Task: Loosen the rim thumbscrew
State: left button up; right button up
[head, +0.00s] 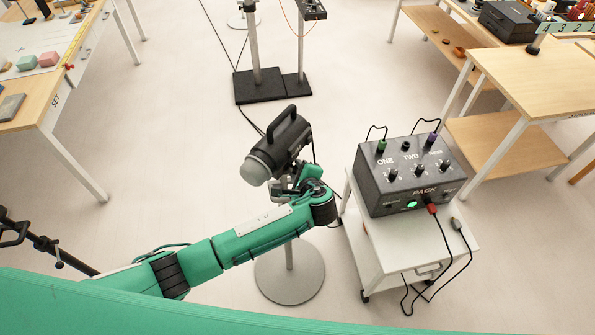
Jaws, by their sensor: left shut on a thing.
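A dark studio lamp head (284,146) with a top handle and a pale frosted dome (257,171) at its front sits on a stand with a round grey base (290,287). The dome faces down and to the left. My left gripper (280,190) is at the underside of the lamp head, close behind the dome's rim, and is shut on a small part there. The rim thumbscrew itself is hidden by the gripper and too small to make out. My right gripper is not in view.
A dark power pack (383,203) with knobs, cables and a lit green button stands on a white cart (440,255) to the right. A black-based stand (262,88) is behind. Wooden tables stand left and right (545,80). Cables lie on the floor.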

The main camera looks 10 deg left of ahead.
pick_arm(q)
jog(key=o, duration=1)
jog(key=shift+s+d, duration=0.1)
jog(key=shift+b+v, duration=2.25)
jog(key=shift+v, duration=4.5)
